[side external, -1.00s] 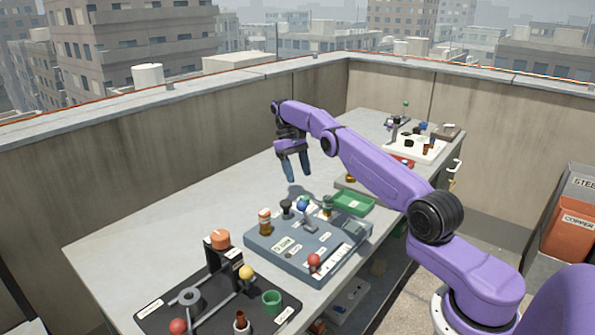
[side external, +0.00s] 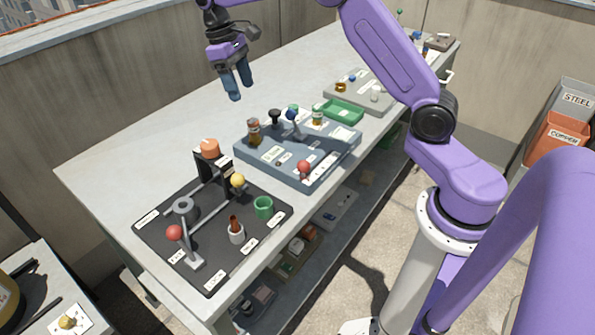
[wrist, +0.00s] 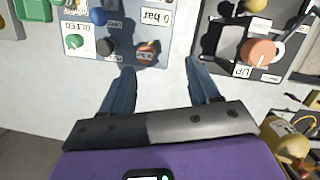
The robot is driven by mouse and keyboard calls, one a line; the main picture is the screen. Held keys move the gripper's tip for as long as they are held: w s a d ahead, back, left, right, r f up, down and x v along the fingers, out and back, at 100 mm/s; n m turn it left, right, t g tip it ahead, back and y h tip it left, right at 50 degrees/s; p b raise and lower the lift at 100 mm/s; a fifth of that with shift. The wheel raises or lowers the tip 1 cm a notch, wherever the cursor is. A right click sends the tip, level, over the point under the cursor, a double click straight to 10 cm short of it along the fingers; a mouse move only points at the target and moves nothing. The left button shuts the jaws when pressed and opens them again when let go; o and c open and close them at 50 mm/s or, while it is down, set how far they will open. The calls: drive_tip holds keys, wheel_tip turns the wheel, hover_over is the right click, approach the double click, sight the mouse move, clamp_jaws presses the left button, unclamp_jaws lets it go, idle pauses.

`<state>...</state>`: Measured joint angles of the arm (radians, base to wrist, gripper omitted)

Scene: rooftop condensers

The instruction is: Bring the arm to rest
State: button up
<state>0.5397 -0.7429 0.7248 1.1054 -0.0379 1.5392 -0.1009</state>
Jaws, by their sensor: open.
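My gripper (side external: 237,84) is raised above the grey workbench (side external: 135,140), behind the blue-grey panel (side external: 270,154) in the side view. Its two blue fingers are apart with nothing between them. In the wrist view my gripper (wrist: 163,90) is also open and empty. Beyond its fingertips lie bare bench, the blue-grey panel and part of the black panel. My purple arm reaches over the bench from the right side.
A green tray (side external: 342,111) sits farther back. Steel and copper bins (side external: 558,135) stand right. Bare bench lies left of the panels.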

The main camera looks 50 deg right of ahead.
drive_tip(key=s+a+r+n+t, duration=0.15)
drive_tip(key=s+a, duration=0.35)
drive_tip(key=s, duration=0.5)
drive_tip(key=s+a+r+n, duration=0.1)
drive_tip(key=s+a+n, duration=0.25)
drive_tip(key=s, duration=0.65)
drive_tip(key=s+d+f+n, duration=0.2)
drive_tip(key=s, duration=0.7)
drive_tip(key=s+d+f+n+t+y, duration=0.1)
drive_tip(key=s+d+n, duration=0.1)
drive_tip(key=s, duration=0.7)
drive_tip(key=shift+d+f, duration=0.2)
drive_tip(key=shift+f, duration=0.2)
